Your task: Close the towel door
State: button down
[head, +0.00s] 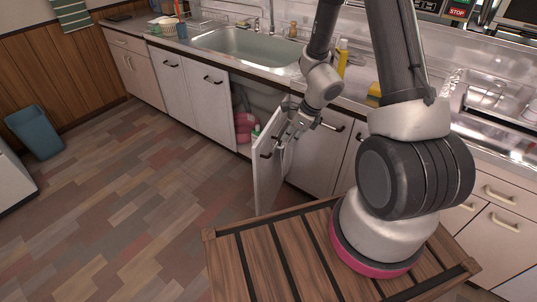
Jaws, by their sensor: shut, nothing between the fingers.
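A pale cabinet door (267,182) under the counter stands swung open, its panel jutting out into the room. A dark handle shows near its top. The cabinet opening (258,103) behind it is dark, with pink items and a green-and-white item inside. My gripper (281,141) is shut and empty at the top of the open door, in front of the cabinet row. I cannot tell whether its fingers touch the door. My arm hides part of the counter and the cabinets to the right. No towel shows on the open door.
Closed cabinet doors (188,95) are left of the opening, and another closed door (318,157) is to its right. A sink (250,47) is set in the counter above. The tiled floor left of the open door is clear. A blue bin (35,132) stands at the far left.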

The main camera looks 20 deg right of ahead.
aim_at(269, 157)
jog(key=shift+w+a+f, duration=0.8)
jog(key=shift+a+f, duration=0.2)
jog(key=shift+f, duration=0.55)
jog(key=shift+w+a+f, duration=0.85)
jog(key=shift+a+f, duration=0.1)
jog(key=shift+f, duration=0.55)
jog(key=shift+w+a+f, duration=0.8)
jog(key=shift+a+f, duration=0.2)
jog(key=shift+f, duration=0.55)
jog(key=shift+a, duration=0.1)
